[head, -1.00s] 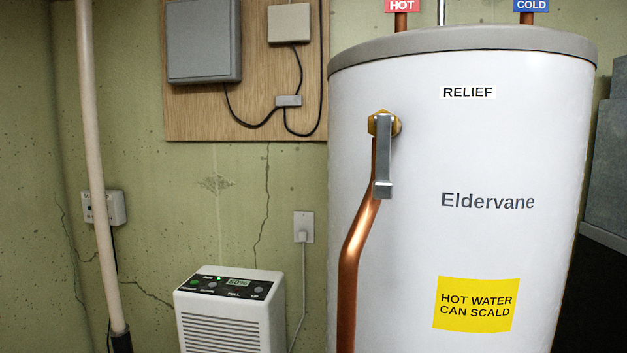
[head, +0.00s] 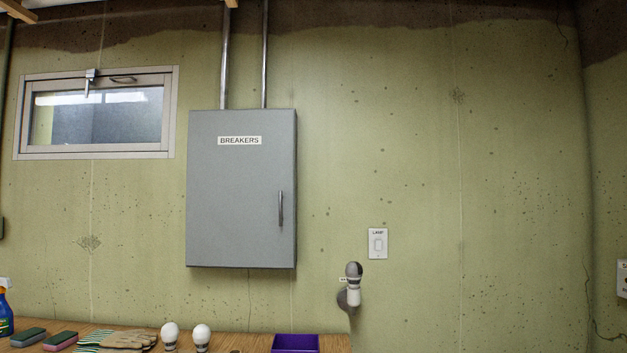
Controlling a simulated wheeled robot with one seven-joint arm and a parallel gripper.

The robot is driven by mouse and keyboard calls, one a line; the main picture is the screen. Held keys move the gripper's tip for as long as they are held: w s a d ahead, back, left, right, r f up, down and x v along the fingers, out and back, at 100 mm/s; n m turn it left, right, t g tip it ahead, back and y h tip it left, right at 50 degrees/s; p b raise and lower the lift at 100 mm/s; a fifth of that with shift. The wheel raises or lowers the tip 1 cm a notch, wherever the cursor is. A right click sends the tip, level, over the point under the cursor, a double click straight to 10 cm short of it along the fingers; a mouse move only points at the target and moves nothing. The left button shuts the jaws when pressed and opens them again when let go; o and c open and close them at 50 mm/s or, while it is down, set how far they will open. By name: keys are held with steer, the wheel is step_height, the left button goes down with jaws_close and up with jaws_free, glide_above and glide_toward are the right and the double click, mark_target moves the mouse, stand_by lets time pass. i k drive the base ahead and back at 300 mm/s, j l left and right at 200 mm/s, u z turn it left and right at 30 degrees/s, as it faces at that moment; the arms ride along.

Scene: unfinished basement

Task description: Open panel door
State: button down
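A grey breaker panel (head: 238,225) labelled "BREAKERS" is fixed to the green concrete wall, left of the middle in the head view. Its door looks shut. A vertical metal handle (head: 280,208) sits on the door's right side. My gripper is not in view.
A wooden bench (head: 240,341) runs below the panel with light bulbs (head: 201,336), gloves (head: 126,340), a purple bin (head: 296,343) and a spray bottle (head: 5,313). A window (head: 97,113) is at left. A lamp switch (head: 378,243) and wall lamp (head: 353,283) are right of the panel.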

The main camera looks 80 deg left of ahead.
mark_target(240, 169)
steer(key=u, duration=2.9)
